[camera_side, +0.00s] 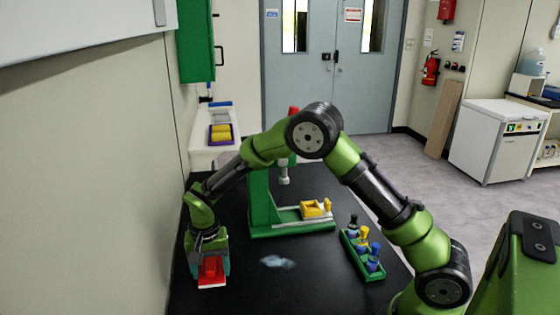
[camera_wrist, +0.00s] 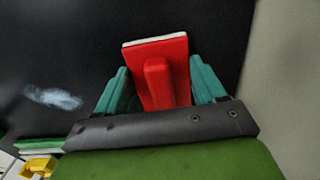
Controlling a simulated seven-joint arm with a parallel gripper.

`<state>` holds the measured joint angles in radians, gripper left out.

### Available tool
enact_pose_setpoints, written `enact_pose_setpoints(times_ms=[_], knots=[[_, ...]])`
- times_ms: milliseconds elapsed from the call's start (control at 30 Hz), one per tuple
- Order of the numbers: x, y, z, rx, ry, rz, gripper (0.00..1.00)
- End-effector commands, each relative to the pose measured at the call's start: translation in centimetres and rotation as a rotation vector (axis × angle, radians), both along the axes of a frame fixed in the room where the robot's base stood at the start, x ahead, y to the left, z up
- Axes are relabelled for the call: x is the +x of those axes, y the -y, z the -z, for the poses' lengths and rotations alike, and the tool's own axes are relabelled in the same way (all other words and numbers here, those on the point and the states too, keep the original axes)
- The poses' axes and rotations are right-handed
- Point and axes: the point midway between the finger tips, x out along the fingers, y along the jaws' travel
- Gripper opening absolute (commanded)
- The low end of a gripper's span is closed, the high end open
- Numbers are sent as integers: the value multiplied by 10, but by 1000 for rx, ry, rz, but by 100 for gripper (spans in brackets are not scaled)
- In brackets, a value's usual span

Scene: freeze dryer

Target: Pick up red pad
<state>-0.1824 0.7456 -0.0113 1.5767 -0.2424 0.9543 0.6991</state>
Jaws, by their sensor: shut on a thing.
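The red pad (camera_side: 211,273) is at the left end of the black table in the side view, at my gripper (camera_side: 210,266). In the wrist view the red pad (camera_wrist: 176,55) shows a raised red handle and a pale edge along its far side. The teal fingers of my gripper (camera_wrist: 163,88) stand on both sides of it. My gripper is shut on the pad. I cannot tell whether the pad touches the table or is slightly above it.
A whitish smear (camera_side: 278,262) lies on the black table (camera_side: 320,275) right of the pad. A green press stand (camera_side: 262,205) with a yellow block (camera_side: 312,208) stands behind. A green rack (camera_side: 358,262) of several bottles is to the right. The wall is close on the left.

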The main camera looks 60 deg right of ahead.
Motion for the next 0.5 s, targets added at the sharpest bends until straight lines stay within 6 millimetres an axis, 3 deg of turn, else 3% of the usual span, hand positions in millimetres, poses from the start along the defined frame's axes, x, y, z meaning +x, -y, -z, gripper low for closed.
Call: enact_pose_setpoints(times_ms=[267,500], knots=[[1,0,-5,0,3,0,39],[1,0,-33,0,4,-1,39]])
